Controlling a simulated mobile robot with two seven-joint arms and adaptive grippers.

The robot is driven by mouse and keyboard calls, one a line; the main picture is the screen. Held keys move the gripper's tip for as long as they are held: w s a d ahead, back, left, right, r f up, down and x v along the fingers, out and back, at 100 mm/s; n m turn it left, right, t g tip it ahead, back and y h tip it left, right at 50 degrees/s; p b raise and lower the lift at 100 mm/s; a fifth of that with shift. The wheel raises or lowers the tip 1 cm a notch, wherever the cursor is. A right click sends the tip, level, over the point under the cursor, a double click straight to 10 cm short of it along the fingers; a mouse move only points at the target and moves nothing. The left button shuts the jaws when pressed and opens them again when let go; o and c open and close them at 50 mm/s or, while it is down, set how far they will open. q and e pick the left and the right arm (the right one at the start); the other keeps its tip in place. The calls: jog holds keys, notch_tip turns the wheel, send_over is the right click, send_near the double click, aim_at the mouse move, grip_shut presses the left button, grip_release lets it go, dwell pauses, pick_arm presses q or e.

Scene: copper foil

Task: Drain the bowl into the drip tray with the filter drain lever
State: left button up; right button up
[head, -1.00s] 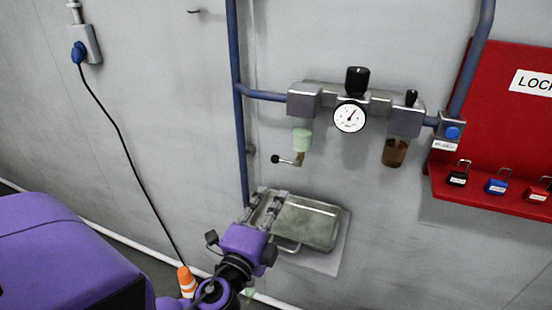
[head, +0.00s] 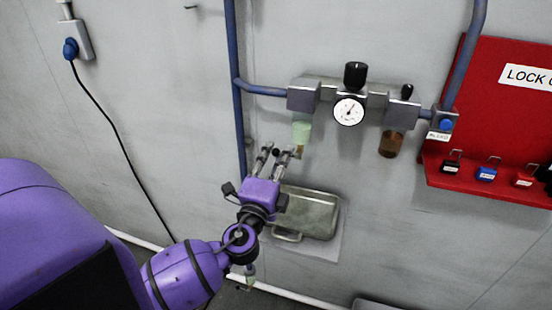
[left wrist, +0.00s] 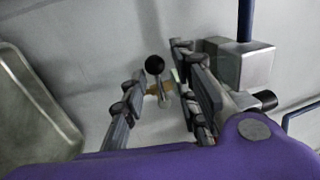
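The filter bowl (head: 302,132) is a pale green cup under the left block of the pipe-mounted unit on the wall. Its drain lever has a black ball knob (head: 276,153), partly hidden behind my fingers in the head view. In the left wrist view the lever knob (left wrist: 155,65) shows between the fingers. My left gripper (head: 281,149) is open, with a finger on each side of the lever. Touch cannot be told. The drip tray (head: 318,214), a grey-green metal pan, is low on the wall, partly behind my gripper. My right gripper is not in view.
A dial gauge (head: 349,111) and a brown bowl (head: 391,144) are right of the filter. A blue vertical pipe (head: 238,120) runs close left of my gripper. A red lockout board (head: 500,120) with padlocks is at the right.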

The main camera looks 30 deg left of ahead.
pick_arm(q)
jog(key=shift+f, duration=0.1)
grip_shut()
